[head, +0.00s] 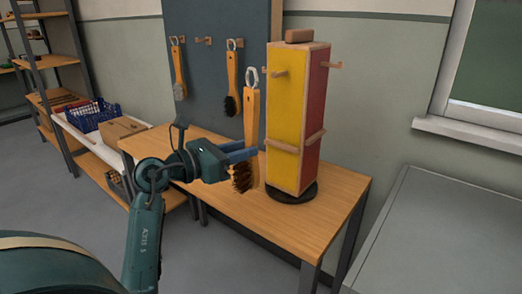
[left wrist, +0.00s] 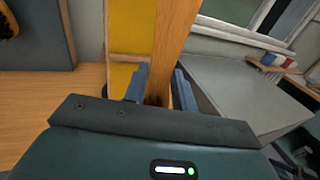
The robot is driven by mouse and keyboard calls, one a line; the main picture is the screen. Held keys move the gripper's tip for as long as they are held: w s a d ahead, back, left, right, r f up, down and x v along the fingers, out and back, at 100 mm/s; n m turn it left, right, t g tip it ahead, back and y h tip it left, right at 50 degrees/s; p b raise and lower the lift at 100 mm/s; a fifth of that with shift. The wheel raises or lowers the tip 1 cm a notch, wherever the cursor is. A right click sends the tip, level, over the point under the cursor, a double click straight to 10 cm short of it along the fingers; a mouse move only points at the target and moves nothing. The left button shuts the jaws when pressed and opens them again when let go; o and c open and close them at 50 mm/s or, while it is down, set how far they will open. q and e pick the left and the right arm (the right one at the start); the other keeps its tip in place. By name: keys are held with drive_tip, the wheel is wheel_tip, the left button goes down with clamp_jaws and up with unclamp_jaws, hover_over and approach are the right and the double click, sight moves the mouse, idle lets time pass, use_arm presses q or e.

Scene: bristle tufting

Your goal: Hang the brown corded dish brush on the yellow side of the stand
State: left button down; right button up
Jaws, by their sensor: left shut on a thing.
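The brown corded dish brush (head: 251,115) has a wooden handle, dark brown bristles and a pale cord loop at its top. It hangs upright, bristles down, in my left gripper (head: 246,152), which is shut on the handle. The handle also shows between the fingers in the left wrist view (left wrist: 175,40). The stand (head: 314,110) has a yellow side (head: 285,105) facing left and a red side facing right. A wooden peg (head: 272,73) sticks out high on the yellow side. The cord loop is just left of the peg tip; whether they touch is unclear. My right gripper is not in view.
The stand rests on a black round base on a wooden table (head: 310,228). Behind, a dark board (head: 212,75) holds two other brushes, one grey-bristled (head: 179,75) and one black-bristled (head: 231,85). A grey worktop (head: 450,230) is at the right.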

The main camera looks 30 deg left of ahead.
use_arm(q)
drive_tip(key=shift+w+a+f+n+t+y, duration=0.15)
drive_tip(key=shift+w+a+n+t+y, duration=0.15)
drive_tip(key=shift+a+y, duration=0.15)
drive_tip(key=shift+w+a, duration=0.1)
drive_tip(key=shift+w, duration=0.25)
drive_tip(key=w+f+b, duration=0.1)
drive_tip(key=w+b, duration=0.1)
drive_tip(key=w, duration=0.8)
drive_tip(key=shift+d+f, duration=0.35)
drive_tip(key=shift+d, duration=0.1)
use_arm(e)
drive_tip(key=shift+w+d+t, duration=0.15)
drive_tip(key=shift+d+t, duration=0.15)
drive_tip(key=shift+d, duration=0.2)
use_arm(q)
drive_tip(key=shift+h, duration=0.25)
drive_tip(key=c, duration=1.1)
unclamp_jaws()
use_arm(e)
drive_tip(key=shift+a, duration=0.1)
use_arm(q)
drive_tip(key=shift+o, duration=0.2)
